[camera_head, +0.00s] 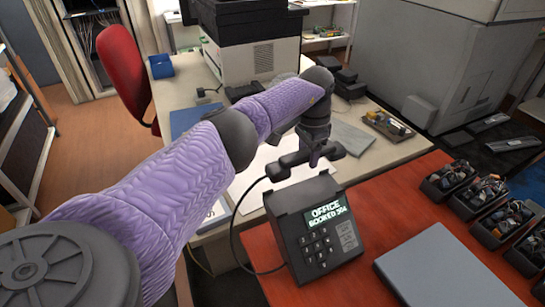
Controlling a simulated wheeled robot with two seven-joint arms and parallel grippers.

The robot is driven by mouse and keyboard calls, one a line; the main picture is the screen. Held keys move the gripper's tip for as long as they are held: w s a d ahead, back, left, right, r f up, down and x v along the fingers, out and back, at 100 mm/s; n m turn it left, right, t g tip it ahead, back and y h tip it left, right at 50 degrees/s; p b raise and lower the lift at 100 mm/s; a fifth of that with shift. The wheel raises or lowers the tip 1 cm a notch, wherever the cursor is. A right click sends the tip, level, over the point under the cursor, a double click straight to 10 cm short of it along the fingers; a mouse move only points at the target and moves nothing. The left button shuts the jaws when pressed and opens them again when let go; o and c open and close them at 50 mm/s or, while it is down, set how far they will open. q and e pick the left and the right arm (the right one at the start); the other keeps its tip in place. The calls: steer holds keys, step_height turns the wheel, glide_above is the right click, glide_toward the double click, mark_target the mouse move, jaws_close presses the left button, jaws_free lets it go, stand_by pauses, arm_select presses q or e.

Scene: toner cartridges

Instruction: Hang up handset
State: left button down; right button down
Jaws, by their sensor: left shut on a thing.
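The black handset (283,168) is held up above and behind the phone base, lying roughly level across the picture. My left gripper (315,155) is shut on the handset near its middle, and its fingers are partly hidden by the handset and wrist. The dark phone base (284,222) stands on the red tabletop, with a keypad and a lit screen reading "OFFICE BOOKED 204". A black cord (234,225) loops from the handset's left end down the base's left side. The gap between handset and base is hard to judge. My right gripper is out of view.
The red table (384,216) holds a grey flat box (445,270) and several black bins of parts (447,180) at right. Behind is a beige desk (395,152) with a printer (258,62), a blue folder and a small tray of parts. A red chair (122,70) stands at left.

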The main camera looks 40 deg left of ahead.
mark_target(305, 193)
arm_select(q)
step_height(305, 193, down, 10)
steer(key=b, duration=0.4)
steer(key=shift+d+r, duration=0.1)
steer(key=shift+d, duration=0.05)
steer(key=shift+r, duration=0.15)
steer(key=shift+f, duration=0.2)
steer(key=shift+c, duration=1)
jaws_free()
steer(key=shift+r, duration=0.1)
step_height(305, 193, up, 12)
steer(key=p, duration=0.5)
steer(key=shift+r, duration=0.15)
